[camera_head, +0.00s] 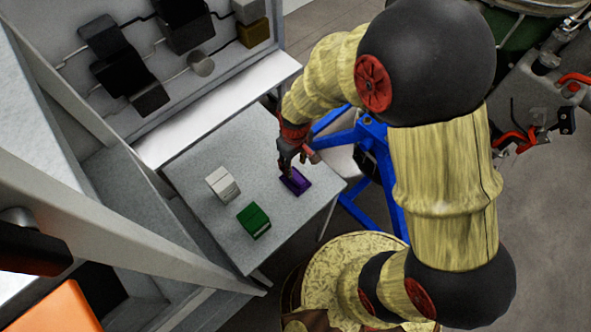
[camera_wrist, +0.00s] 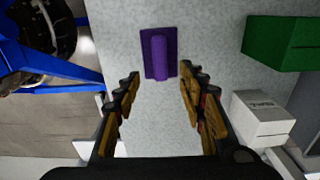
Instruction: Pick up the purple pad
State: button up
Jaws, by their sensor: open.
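The purple pad (camera_head: 295,181) lies on the grey table (camera_head: 203,158) near its right side. In the wrist view the purple pad (camera_wrist: 160,52) is a flat plate with a raised rounded ridge along its middle. My gripper (camera_head: 289,168) is just above and beside the pad in the head view. In the wrist view my gripper (camera_wrist: 160,84) is open and empty, its two fingers apart. The pad lies a little beyond the fingertips, roughly centred between them, and is not held.
A green block (camera_head: 254,221) and a white box (camera_head: 222,184) stand on the table left of the pad. A blue frame (camera_head: 358,136) stands beyond the table's right edge. A wall panel with dark boxes (camera_head: 119,62) rises behind. Bare tabletop surrounds the pad.

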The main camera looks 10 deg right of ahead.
aim_at(295, 176)
jog(key=shift+s+a+f, duration=0.15)
jog(key=shift+s+f, duration=0.15)
jog(key=shift+f, duration=0.2)
jog(key=f, duration=0.5)
jog(key=f+p, duration=0.1)
jog(key=f, duration=0.1)
jog(key=shift+w+d+f, duration=0.2)
jog(key=shift+d+f, duration=0.05)
jog(key=shift+c, duration=0.6)
grip_shut()
